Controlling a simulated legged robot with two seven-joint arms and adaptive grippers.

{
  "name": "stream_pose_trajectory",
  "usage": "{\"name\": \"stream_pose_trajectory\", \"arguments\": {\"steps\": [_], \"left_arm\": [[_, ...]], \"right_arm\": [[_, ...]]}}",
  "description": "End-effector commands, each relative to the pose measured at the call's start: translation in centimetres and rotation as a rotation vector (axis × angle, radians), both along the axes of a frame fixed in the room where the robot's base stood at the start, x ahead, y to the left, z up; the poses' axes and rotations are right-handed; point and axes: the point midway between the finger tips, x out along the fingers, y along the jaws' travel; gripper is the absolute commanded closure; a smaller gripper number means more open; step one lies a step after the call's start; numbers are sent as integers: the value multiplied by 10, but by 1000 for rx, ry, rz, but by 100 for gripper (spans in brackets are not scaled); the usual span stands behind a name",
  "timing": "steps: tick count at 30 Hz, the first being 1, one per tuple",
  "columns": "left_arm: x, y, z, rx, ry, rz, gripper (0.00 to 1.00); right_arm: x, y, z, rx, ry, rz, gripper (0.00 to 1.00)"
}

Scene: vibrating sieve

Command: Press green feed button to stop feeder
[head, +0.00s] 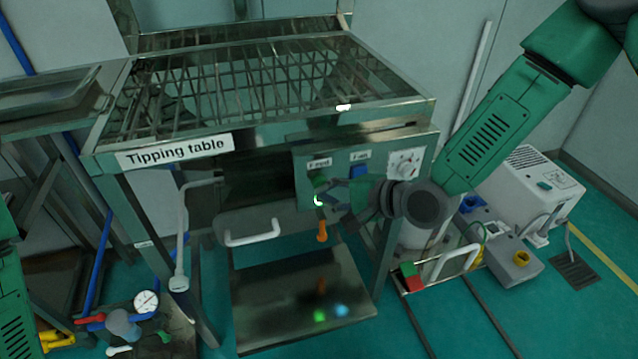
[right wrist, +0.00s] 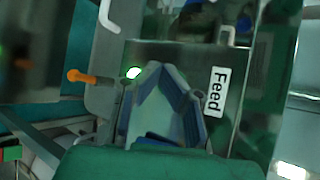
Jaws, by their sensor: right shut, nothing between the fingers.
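The control panel (head: 427,150) is on the front of the tipping table (head: 265,85). Under its "Feed" label (head: 319,162) a lit green feed button (head: 318,200) glows, partly covered by my right gripper (head: 328,192). In the right wrist view the green glow (right wrist: 133,72) lies just beside the blue-grey fingertips of the right gripper (right wrist: 160,72), with the label (right wrist: 215,92) on the other side. The right gripper is shut and empty, with its tips at the panel; I cannot tell whether they touch the button. My left gripper is out of view.
An orange lever (head: 322,231) sticks out below the panel. A white handle (head: 252,234) is at left. A white machine (head: 530,185) stands on the floor at right.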

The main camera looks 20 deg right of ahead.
Motion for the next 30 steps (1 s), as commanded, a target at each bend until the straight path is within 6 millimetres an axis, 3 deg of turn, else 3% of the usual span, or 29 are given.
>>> {"name": "stream_pose_trajectory", "arguments": {"steps": [30], "left_arm": [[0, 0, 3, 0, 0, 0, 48]], "right_arm": [[9, 1, 2, 0, -1, 0, 100]]}}
